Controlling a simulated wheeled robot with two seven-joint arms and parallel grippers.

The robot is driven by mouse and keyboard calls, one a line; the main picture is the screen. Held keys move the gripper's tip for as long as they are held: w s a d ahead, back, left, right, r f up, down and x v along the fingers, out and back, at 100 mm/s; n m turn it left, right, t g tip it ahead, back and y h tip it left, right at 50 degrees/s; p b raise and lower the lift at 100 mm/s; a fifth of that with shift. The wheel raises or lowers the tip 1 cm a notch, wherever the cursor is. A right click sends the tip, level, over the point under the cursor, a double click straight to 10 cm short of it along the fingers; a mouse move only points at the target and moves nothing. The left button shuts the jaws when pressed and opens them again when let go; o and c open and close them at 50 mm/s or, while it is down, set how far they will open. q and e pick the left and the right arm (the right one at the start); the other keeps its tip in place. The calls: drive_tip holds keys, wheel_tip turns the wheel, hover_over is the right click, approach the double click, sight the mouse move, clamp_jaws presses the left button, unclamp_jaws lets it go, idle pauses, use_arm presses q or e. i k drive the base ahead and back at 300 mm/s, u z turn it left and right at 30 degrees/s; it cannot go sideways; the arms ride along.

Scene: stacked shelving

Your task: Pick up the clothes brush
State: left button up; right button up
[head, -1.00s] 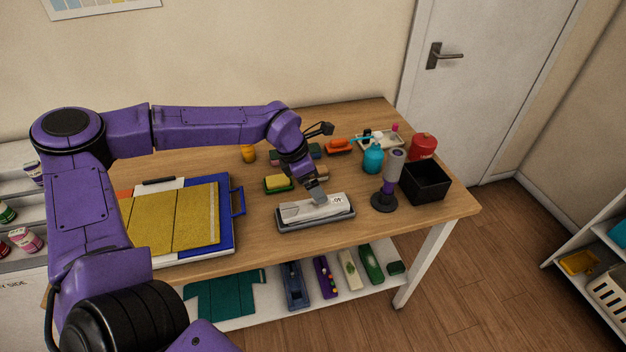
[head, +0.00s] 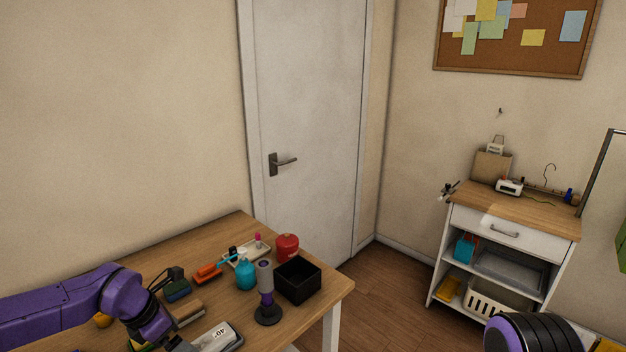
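A brown, block-shaped thing (head: 188,313) lies on the wooden table beside my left wrist; it may be the clothes brush, but its bristles do not show clearly. My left gripper (head: 178,344) points down at the bottom edge, just in front of it and beside a white, grey-edged item marked 40 (head: 217,338). Its fingertips are mostly hidden, so I cannot tell whether it is open or what it touches. My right gripper is out of view.
An orange-topped item (head: 207,272), a blue bottle (head: 246,275), a purple-grey stand (head: 266,296), a black box (head: 297,280) and a red container (head: 287,246) crowd the table's right end. A white shelf unit (head: 495,245) stands at the right. Floor lies between.

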sight(186, 314)
drive_tip(key=z, duration=0.05)
drive_tip(key=k, duration=0.85)
